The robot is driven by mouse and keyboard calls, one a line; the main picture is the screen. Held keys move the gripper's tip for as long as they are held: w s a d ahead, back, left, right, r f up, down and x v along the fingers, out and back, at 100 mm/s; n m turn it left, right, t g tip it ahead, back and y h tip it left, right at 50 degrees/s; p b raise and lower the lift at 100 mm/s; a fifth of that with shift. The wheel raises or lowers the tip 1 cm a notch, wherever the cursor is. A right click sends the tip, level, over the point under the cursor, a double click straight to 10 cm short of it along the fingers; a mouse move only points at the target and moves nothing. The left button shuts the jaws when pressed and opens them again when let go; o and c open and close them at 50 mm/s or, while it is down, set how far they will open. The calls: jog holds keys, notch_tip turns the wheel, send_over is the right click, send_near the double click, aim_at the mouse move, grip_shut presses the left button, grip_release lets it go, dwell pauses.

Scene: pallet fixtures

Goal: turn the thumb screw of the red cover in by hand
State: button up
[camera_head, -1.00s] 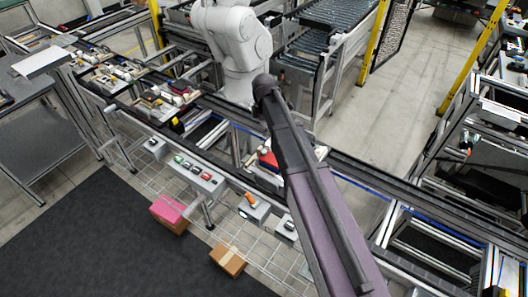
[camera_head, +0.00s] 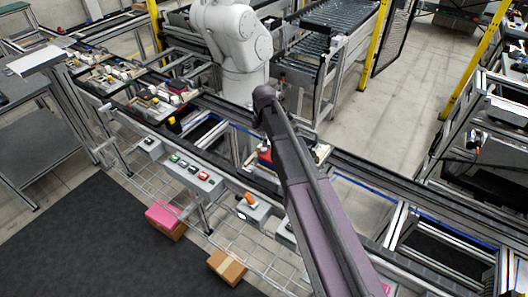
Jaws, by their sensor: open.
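A small red part (camera_head: 264,157), which looks like the red cover, shows just left of my arm on the pallet line. My arm (camera_head: 318,200) hides most of it and the fixture under it. The thumb screw cannot be made out. My arm reaches from the bottom edge up to a dark joint (camera_head: 264,97) above the line. My gripper is not visible; the arm covers the place where it would be.
A white robot arm (camera_head: 232,45) stands behind the line. Pallets with parts (camera_head: 152,103) sit to the left. A button box (camera_head: 192,173) and a grey box with an orange knob (camera_head: 250,205) line the front rail. Two cartons, one pink (camera_head: 165,217), one brown (camera_head: 227,266), lie below.

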aim_at(264, 149)
jog(key=shift+f+b, duration=2.3)
jog(key=shift+f, duration=0.3)
